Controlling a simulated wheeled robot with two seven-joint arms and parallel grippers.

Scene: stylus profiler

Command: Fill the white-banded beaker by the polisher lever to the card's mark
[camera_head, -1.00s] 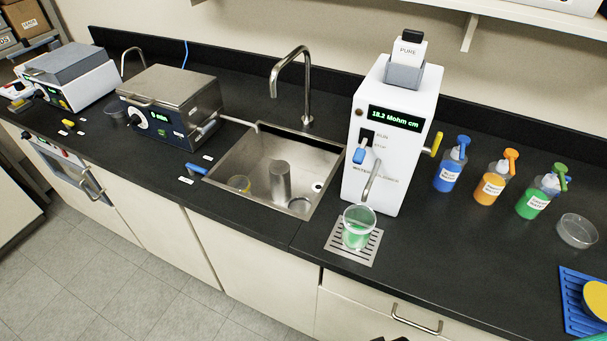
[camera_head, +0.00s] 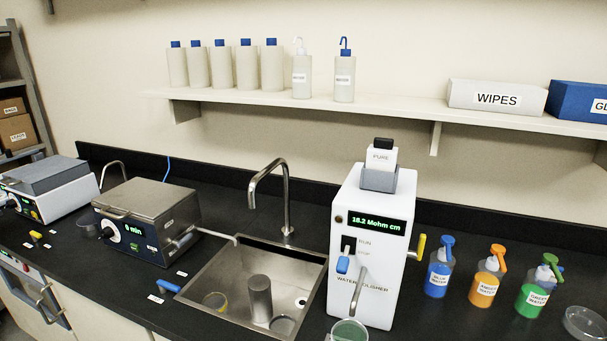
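The white water polisher (camera_head: 375,245) stands right of the sink. Its green display reads 18.2 Mohm cm. A blue lever (camera_head: 343,264) sits on its front by the RUN and STOP labels, and a yellow lever (camera_head: 417,247) is on its right side. A curved metal spout (camera_head: 358,288) hangs from the front. A clear beaker (camera_head: 349,331) with a green tint stands below the spout, cut off by the bottom edge; I cannot make out a white band or its level. I cannot identify the card. Neither gripper is in view.
The steel sink (camera_head: 225,263) holds a metal cylinder (camera_head: 260,298) and a yellow-marked vessel (camera_head: 215,301). A shelf (camera_head: 380,113) with bottles and boxes runs above.

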